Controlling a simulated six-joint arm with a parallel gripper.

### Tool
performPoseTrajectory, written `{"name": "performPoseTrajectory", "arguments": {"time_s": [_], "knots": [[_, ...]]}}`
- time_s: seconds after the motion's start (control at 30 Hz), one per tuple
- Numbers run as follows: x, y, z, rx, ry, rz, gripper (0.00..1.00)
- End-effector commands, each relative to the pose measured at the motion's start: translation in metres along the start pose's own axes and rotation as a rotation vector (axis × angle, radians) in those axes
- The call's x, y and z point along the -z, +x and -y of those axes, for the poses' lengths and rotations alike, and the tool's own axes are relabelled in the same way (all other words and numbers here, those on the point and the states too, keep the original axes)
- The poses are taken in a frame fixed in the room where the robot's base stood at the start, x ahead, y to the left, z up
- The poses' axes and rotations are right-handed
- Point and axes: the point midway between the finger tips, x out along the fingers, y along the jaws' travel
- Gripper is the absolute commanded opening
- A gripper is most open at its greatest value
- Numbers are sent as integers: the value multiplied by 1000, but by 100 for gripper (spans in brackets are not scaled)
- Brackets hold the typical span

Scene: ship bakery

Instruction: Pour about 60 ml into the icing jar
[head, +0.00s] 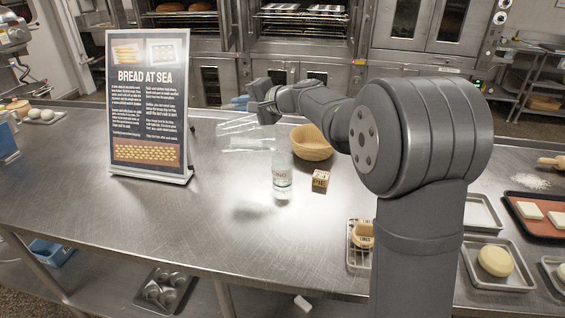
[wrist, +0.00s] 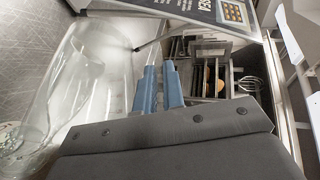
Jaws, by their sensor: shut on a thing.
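My gripper (head: 239,103), with blue fingers, is shut on a clear glass vessel (head: 243,134) and holds it above the counter, tipped far over on its side. The blue fingers (wrist: 158,90) and the clear vessel (wrist: 85,75) also show in the wrist view. The icing jar (head: 282,181), clear with a pale label, stands upright on the counter. The vessel's right end is above and close to the jar's top. I cannot make out a stream or the level in either one.
A small lettered block (head: 321,180) and a wooden bowl (head: 312,145) stand right of the jar. A "Bread at Sea" sign (head: 150,105) stands to the left.

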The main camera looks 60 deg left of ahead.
Motion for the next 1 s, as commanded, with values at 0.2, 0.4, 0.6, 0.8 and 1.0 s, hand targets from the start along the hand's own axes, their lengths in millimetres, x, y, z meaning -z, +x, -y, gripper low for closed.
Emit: {"name": "performPoseTrajectory", "arguments": {"time_s": [0.2, 0.4, 0.6, 0.8, 1.0], "knots": [[0, 0, 1, 8, 3, 0, 0], [1, -1, 1, 13, 5, 0, 0], [1, -2, 2, 19, 7, 0, 0], [2, -3, 2, 26, 10, 1, 0], [2, -4, 2, 31, 13, 1, 0]]}}
